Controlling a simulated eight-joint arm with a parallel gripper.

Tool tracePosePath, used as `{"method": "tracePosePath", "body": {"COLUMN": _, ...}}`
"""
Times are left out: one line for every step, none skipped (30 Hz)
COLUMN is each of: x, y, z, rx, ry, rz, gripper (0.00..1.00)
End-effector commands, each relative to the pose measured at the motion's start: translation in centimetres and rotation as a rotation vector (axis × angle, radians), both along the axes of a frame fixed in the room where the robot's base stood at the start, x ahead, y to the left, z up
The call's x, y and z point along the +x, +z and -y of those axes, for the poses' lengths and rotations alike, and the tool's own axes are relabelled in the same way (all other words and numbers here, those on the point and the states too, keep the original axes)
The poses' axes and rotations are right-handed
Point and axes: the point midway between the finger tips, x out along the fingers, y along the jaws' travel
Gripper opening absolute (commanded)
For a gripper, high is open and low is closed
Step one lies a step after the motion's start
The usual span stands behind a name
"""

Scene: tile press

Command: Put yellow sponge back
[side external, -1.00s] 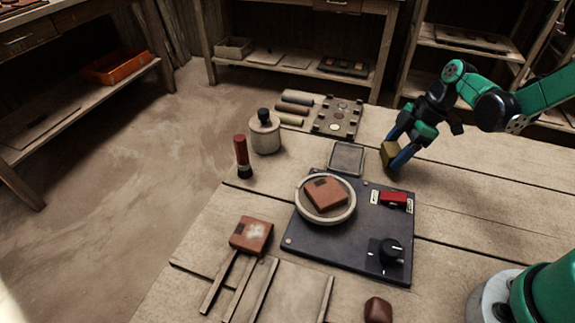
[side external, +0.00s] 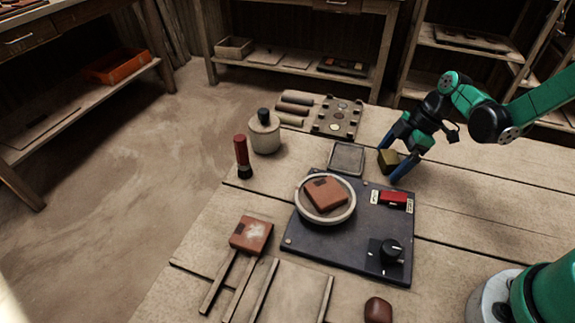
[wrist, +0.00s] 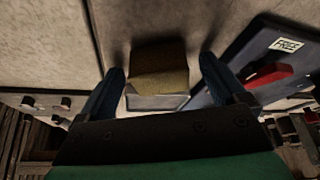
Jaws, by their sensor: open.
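The yellow sponge (side external: 388,161) is a small block on the table, just right of a shallow square grey tray (side external: 346,158) and apart from it in the side external view. My gripper (side external: 394,160) is open, with its blue fingers on either side of the sponge. In the wrist view the sponge (wrist: 160,66) sits between the two spread fingers, with a visible gap on each side. The sponge's underside is hidden.
A dark press plate (side external: 345,247) with a round dish, brown tile, red switch (side external: 394,198) and black knob (side external: 391,250) lies close by. A jar (side external: 265,135) and red-handled brush (side external: 242,157) stand left. The table right of my gripper is clear.

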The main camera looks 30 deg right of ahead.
Motion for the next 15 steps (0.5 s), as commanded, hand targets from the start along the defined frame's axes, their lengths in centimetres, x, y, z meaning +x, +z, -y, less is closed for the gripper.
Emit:
{"method": "tracePosePath", "body": {"x": 0.0, "y": 0.2, "z": 0.0, "rx": 0.0, "ry": 0.0, "rz": 0.0, "gripper": 0.91}}
{"method": "tracePosePath", "body": {"x": 0.0, "y": 0.3, "z": 0.0, "rx": 0.0, "ry": 0.0, "rz": 0.0, "gripper": 0.91}}
{"method": "tracePosePath", "body": {"x": -0.1, "y": 0.6, "z": 0.1, "rx": 0.0, "ry": -0.001, "rz": 0.0, "gripper": 0.91}}
{"method": "tracePosePath", "body": {"x": -0.1, "y": 0.9, "z": 0.3, "rx": 0.0, "ry": -0.001, "rz": 0.0, "gripper": 0.91}}
{"method": "tracePosePath", "body": {"x": -0.2, "y": 1.2, "z": 0.4, "rx": 0.0, "ry": 0.0, "rz": 0.0, "gripper": 0.91}}
{"method": "tracePosePath", "body": {"x": -0.2, "y": 1.8, "z": 0.6, "rx": 0.0, "ry": -0.001, "rz": 0.0, "gripper": 0.91}}
{"method": "tracePosePath", "body": {"x": -0.3, "y": 2.2, "z": 0.8, "rx": 0.0, "ry": -0.002, "rz": -0.001, "gripper": 0.91}}
{"method": "tracePosePath", "body": {"x": -0.4, "y": 2.7, "z": 1.0, "rx": 0.0, "ry": -0.003, "rz": 0.0, "gripper": 0.91}}
{"method": "tracePosePath", "body": {"x": -0.6, "y": 3.4, "z": 1.2, "rx": 0.0, "ry": -0.003, "rz": 0.0, "gripper": 0.91}}
{"method": "tracePosePath", "body": {"x": -0.6, "y": 4.0, "z": 1.5, "rx": 0.0, "ry": -0.002, "rz": 0.0, "gripper": 0.91}}
{"method": "tracePosePath", "body": {"x": -0.7, "y": 4.6, "z": 1.7, "rx": 0.0, "ry": -0.002, "rz": 0.0, "gripper": 0.91}}
{"method": "tracePosePath", "body": {"x": -0.8, "y": 5.4, "z": 2.0, "rx": 0.0, "ry": -0.003, "rz": 0.0, "gripper": 0.91}}
{"method": "tracePosePath", "body": {"x": -1.0, "y": 6.0, "z": 2.2, "rx": 0.0, "ry": -0.003, "rz": 0.0, "gripper": 0.91}}
{"method": "tracePosePath", "body": {"x": -1.0, "y": 6.5, "z": 2.4, "rx": 0.0, "ry": -0.002, "rz": 0.0, "gripper": 0.91}}
{"method": "tracePosePath", "body": {"x": -1.1, "y": 7.2, "z": 2.7, "rx": 0.0, "ry": -0.002, "rz": 0.0, "gripper": 0.91}}
